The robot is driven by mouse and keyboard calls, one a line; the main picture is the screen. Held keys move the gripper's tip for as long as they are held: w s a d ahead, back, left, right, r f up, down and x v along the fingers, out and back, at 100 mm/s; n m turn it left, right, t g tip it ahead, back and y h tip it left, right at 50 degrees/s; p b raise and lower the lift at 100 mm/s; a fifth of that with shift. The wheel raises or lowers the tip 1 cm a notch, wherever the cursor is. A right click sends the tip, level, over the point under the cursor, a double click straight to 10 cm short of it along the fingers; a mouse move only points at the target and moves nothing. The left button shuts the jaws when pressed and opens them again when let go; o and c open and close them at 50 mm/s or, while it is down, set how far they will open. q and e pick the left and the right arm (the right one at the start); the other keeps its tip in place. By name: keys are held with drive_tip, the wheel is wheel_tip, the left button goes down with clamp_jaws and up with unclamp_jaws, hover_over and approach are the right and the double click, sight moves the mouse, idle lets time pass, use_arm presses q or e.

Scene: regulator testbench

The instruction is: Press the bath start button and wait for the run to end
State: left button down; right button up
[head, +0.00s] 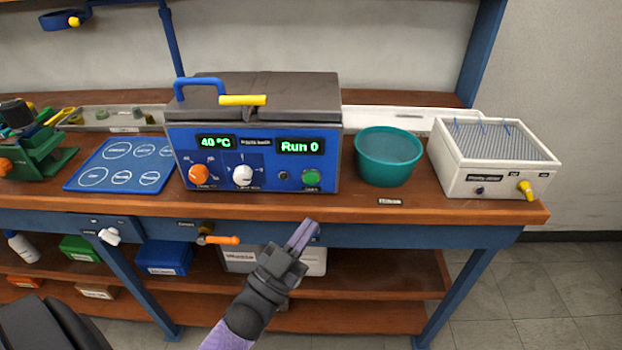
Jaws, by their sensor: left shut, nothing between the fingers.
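The blue bath (260,175) stands on the wooden bench with its dark lid shut. Its displays read 40 °C and Run 0. The green start button (311,178) is at the lower right of its front panel. An orange knob (198,174) and a white knob (243,176) sit left of it. My left gripper (302,234) is shut and empty, in front of the bench edge, below the button and apart from it. My right gripper is not in view.
A teal tub (389,157) and a white box with a perforated top (495,158) stand right of the bath. A blue mat (122,166) lies left. An orange handle (221,240) sticks out from the bench front. Shelves below hold boxes.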

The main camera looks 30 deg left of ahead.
sight(311, 178)
use_arm(q)
drive_tip(key=w+a+b, duration=0.1)
drive_tip(key=w, duration=0.1)
drive_tip(key=w+a+b, duration=0.1)
drive_tip(key=w+a, duration=0.1)
drive_tip(key=w+a+b, duration=0.1)
drive_tip(key=w, duration=0.2)
drive_tip(key=shift+w+a+b, duration=0.1)
drive_tip(key=shift+a+b, duration=0.1)
drive_tip(key=shift+b, duration=0.2)
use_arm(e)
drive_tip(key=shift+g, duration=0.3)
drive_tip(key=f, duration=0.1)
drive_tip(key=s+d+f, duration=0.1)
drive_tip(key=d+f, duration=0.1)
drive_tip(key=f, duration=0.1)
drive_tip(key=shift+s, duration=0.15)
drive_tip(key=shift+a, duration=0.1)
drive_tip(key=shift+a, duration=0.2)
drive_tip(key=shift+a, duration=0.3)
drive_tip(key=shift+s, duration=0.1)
